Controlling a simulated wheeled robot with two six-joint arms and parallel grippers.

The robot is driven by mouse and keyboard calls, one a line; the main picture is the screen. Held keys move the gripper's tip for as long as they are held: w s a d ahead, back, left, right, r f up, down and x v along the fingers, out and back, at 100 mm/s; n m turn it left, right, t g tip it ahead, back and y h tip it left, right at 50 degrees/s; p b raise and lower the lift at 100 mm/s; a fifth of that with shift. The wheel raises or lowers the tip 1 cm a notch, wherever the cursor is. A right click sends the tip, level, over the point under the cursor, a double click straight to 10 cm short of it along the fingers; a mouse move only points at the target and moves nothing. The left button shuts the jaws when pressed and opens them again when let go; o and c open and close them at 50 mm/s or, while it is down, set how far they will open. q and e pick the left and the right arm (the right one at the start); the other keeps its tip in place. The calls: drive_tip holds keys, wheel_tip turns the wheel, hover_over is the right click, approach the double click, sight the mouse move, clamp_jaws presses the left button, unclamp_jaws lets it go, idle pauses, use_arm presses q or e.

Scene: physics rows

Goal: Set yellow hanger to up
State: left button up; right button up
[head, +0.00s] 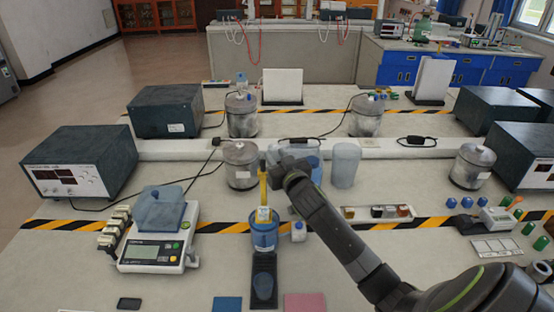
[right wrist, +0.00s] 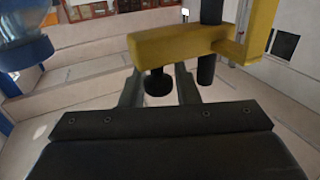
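The yellow hanger (head: 263,188) stands upright above a blue container (head: 264,236) in the middle of the table in the head view. In the right wrist view its yellow arm (right wrist: 190,42) runs across the top of the picture, with a dark post through it and a black knob (right wrist: 158,82) below it. My right gripper (right wrist: 159,88) is open, its two dark fingers apart on either side of the knob in the picture; I cannot tell whether they touch it. In the head view my right arm reaches the hanger's right side and its fingertips are hard to make out. My left gripper is not in view.
A scale (head: 156,248) with a blue object on it stands left. A small white bottle (head: 298,231) and a rack of small jars (head: 377,213) are at the right. Metal cans (head: 240,165) and a translucent cup (head: 345,165) stand behind.

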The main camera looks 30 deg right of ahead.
drive_tip(key=shift+f, duration=0.1)
drive_tip(key=shift+s+a+f, duration=0.1)
drive_tip(key=shift+s+f, duration=0.05)
drive_tip(key=shift+s, duration=0.35)
drive_tip(key=s+a+b, duration=0.2)
drive_tip(key=s+b, duration=0.1)
drive_tip(key=s, duration=1.3)
drive_tip(key=shift+a, duration=0.25)
drive_tip(key=shift+s+r, duration=0.1)
drive_tip(key=shift+r, duration=0.1)
